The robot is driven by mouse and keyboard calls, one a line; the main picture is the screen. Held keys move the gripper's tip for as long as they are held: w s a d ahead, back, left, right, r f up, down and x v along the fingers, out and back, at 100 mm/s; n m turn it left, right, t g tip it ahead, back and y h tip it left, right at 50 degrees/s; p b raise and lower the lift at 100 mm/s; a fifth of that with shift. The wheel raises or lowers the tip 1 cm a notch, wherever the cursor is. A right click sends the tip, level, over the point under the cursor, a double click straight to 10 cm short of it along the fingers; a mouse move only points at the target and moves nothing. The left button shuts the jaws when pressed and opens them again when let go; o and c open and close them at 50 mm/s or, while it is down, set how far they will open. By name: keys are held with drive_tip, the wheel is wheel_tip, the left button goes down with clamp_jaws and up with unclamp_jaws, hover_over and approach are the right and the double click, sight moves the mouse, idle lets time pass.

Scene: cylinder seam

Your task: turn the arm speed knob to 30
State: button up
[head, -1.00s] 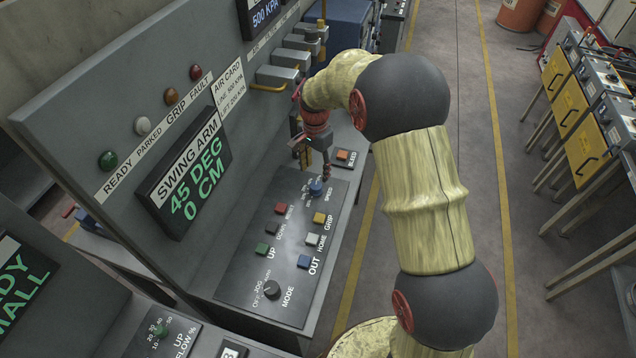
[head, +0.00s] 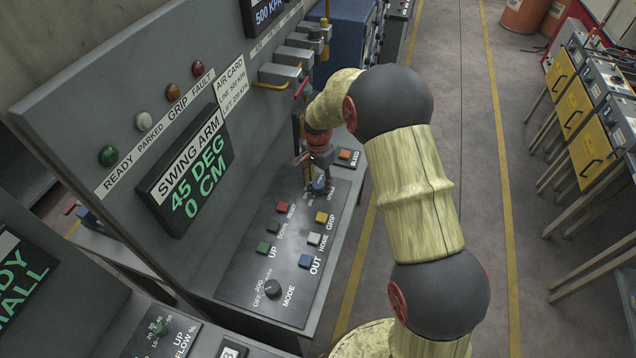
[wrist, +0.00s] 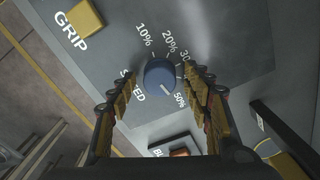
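The speed knob (wrist: 160,75) is a round blue knob on the grey panel, with printed percent marks around it. Its white line appears to point toward the 50% mark. It also shows in the head view (head: 318,186), partly covered by my gripper. My gripper (wrist: 158,80) is open, with one finger on each side of the knob. A gap shows between the left finger and the knob; the right finger is closer, and I cannot tell if it touches. The SWING ARM display (head: 187,172) reads 45 DEG and 0 CM.
Coloured push buttons, such as the yellow GRIP button (head: 321,217) and blue OUT button (head: 305,261), sit nearer on the panel. The MODE knob (head: 272,287) is at its near end. An orange BLEED button (head: 345,155) lies beyond. Valve boxes (head: 290,70) line the upright board.

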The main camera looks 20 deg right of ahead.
drive_tip(key=shift+c, duration=1.2)
drive_tip(key=c, duration=0.8)
drive_tip(key=shift+n, duration=0.4)
drive_tip(key=n+p, duration=0.1)
drive_tip(key=n, duration=0.6)
drive_tip(key=shift+n+p, duration=0.3)
drive_tip(key=shift+p, duration=0.05)
drive_tip(key=n, duration=0.3)
drive_tip(key=shift+n+p, duration=0.45)
drive_tip(key=shift+n, duration=1.75)
